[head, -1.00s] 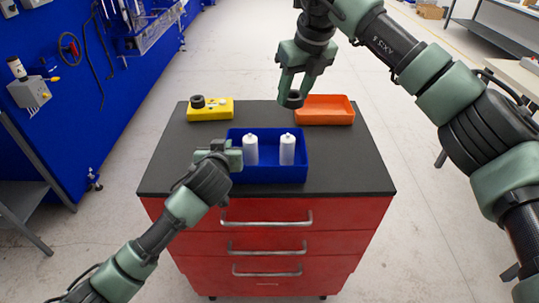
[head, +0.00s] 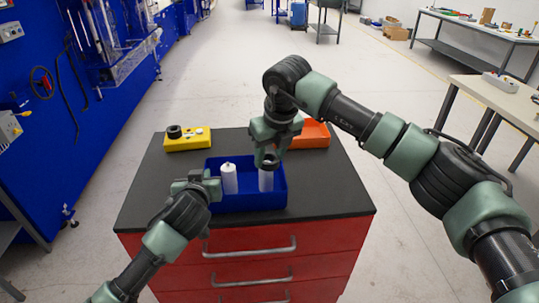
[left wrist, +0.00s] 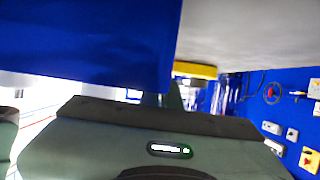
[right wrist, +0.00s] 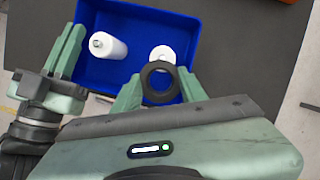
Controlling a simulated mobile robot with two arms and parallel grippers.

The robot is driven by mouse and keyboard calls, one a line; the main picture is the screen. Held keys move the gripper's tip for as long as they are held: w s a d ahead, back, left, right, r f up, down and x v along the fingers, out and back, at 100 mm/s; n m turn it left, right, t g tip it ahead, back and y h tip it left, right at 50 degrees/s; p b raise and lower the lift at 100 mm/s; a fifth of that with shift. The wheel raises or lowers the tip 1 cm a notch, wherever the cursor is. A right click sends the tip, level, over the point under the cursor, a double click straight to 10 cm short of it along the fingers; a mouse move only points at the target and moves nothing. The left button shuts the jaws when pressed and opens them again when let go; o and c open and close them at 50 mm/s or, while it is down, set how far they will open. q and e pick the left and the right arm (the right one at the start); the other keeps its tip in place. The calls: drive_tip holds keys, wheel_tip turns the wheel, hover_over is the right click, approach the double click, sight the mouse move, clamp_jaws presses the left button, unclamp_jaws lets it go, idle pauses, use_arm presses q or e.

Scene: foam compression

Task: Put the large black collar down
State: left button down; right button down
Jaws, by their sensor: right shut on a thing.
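The large black collar (right wrist: 147,82) is held between the fingertips of my right gripper (right wrist: 160,90), seen in the right wrist view. In the head view the collar (head: 268,161) and my right gripper (head: 268,157) are over the right white cylinder (head: 266,181), which stands in the blue tray. The cylinder's top (right wrist: 162,54) shows just beyond the collar in the right wrist view, so the collar appears above it. My left gripper (head: 208,183) is at the tray's left wall; whether its fingers grip the wall is unclear.
The blue tray (head: 248,202) also holds a left white cylinder (head: 229,180). A yellow block (head: 187,143) with a dark ring (head: 174,131) is at the back left. An orange tray (head: 312,135) is at the back right. The black top's right side (head: 335,185) is clear.

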drive_tip(key=shift+f, duration=0.45)
drive_tip(key=shift+f, duration=0.1)
drive_tip(key=c, duration=0.8)
unclamp_jaws()
drive_tip(key=shift+r, duration=0.3)
drive_tip(key=v, duration=1.2)
drive_tip(key=shift+s+d+r, duration=0.1)
drive_tip(key=shift+r, duration=0.2)
